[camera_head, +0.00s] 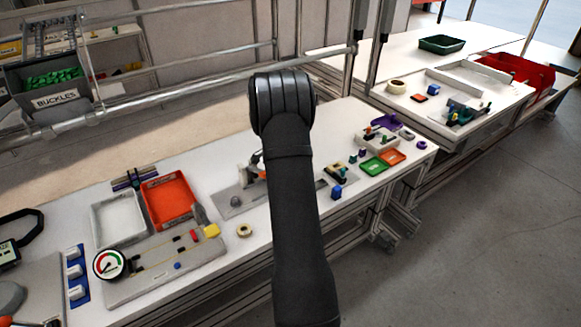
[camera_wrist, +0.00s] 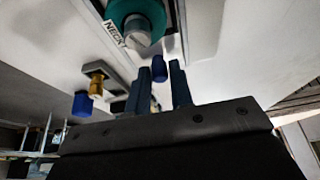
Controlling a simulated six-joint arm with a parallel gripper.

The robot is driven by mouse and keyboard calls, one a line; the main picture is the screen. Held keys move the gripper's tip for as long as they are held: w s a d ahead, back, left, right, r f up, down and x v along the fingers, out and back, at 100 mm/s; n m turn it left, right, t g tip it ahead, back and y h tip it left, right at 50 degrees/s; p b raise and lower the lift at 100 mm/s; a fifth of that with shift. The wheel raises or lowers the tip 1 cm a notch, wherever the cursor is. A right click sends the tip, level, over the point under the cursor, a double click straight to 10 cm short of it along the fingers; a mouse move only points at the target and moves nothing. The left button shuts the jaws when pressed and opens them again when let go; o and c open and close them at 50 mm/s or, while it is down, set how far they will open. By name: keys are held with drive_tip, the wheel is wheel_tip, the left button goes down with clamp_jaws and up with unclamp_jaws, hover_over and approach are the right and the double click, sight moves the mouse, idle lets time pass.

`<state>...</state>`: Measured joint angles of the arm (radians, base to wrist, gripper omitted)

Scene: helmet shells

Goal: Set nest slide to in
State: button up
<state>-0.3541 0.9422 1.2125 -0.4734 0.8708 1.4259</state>
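In the wrist view, my gripper (camera_wrist: 160,74) shows as two dark blue-grey fingers standing apart. A small dark blue cylindrical knob (camera_wrist: 159,68) appears between or just beyond the fingertips, with no clear contact. Above it is a round teal part with a grey knob (camera_wrist: 137,32) and a white label (camera_wrist: 114,34) that seems to read NECK. I cannot tell for sure which part is the nest slide or its position. In the head view, my black arm covers the middle of the bench and hides the gripper.
A brass-coloured part (camera_wrist: 97,82) with a blue knob (camera_wrist: 83,104) lies left of the fingers.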

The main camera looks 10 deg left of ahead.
clamp_jaws()
drive_tip(key=shift+s+a, duration=1.6)
drive_tip(key=shift+o, duration=2.3)
unclamp_jaws()
drive_tip(key=shift+r, duration=0.1)
drive_tip(key=v, duration=1.7)
drive_tip(key=shift+r, duration=0.1)
